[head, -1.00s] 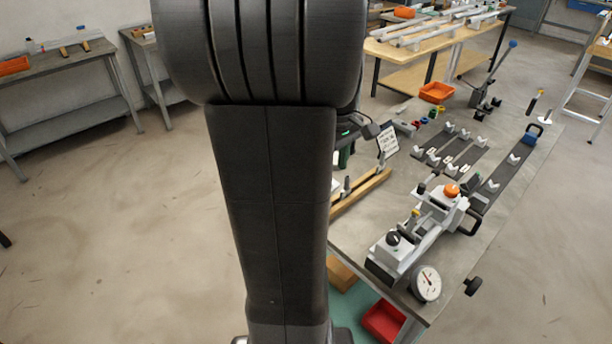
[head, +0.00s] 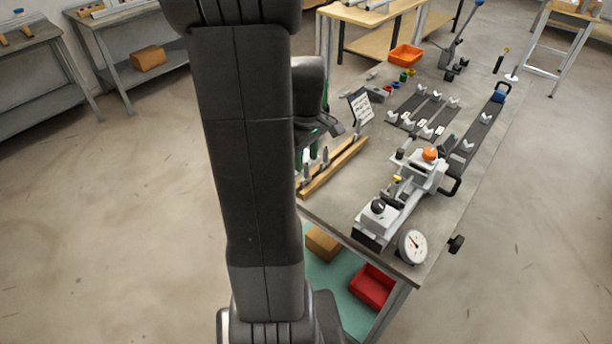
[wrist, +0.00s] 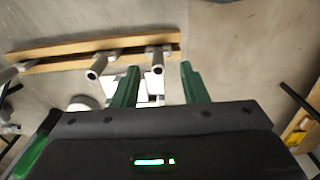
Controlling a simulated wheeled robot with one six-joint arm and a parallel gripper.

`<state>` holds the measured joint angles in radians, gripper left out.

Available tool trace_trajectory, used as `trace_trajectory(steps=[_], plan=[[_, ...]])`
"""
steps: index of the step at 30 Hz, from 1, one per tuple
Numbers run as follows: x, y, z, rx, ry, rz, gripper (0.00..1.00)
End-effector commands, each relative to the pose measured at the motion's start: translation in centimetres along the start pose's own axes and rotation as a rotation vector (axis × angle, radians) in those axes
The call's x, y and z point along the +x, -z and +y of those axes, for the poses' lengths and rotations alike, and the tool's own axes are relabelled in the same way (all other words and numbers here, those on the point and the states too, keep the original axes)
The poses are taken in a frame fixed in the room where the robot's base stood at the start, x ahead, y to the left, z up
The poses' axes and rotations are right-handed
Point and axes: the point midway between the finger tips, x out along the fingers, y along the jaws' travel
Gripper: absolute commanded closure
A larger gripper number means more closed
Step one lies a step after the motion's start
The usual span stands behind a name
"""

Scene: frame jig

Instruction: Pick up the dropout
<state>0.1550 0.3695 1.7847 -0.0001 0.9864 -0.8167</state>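My gripper (wrist: 160,84) shows two green fingers held apart, with a gap between them. A pale, angular piece (wrist: 150,88) shows between and behind the fingers in the wrist view; I cannot tell whether it is the dropout or whether it touches a finger. A wooden rack (wrist: 60,48) with metal tubes (wrist: 97,68) on it lies ahead of the fingers. In the head view my gripper (head: 312,148) is partly hidden behind my arm, at the left side of the bench near the wooden rack (head: 340,166). I cannot make out the dropout with certainty in either view.
A red bin (head: 371,287) and a cardboard box (head: 323,243) sit below. Floor at left is clear.

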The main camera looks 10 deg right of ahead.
Motion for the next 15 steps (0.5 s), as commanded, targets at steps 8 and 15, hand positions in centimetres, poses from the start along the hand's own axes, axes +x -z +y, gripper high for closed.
trace_trajectory(steps=[8, 15], plan=[[3.5, 0.2, 0.2, 0.000, 0.003, -0.002, 0.60], [4.2, 0.2, 0.2, 0.000, 0.000, 0.000, 0.60]])
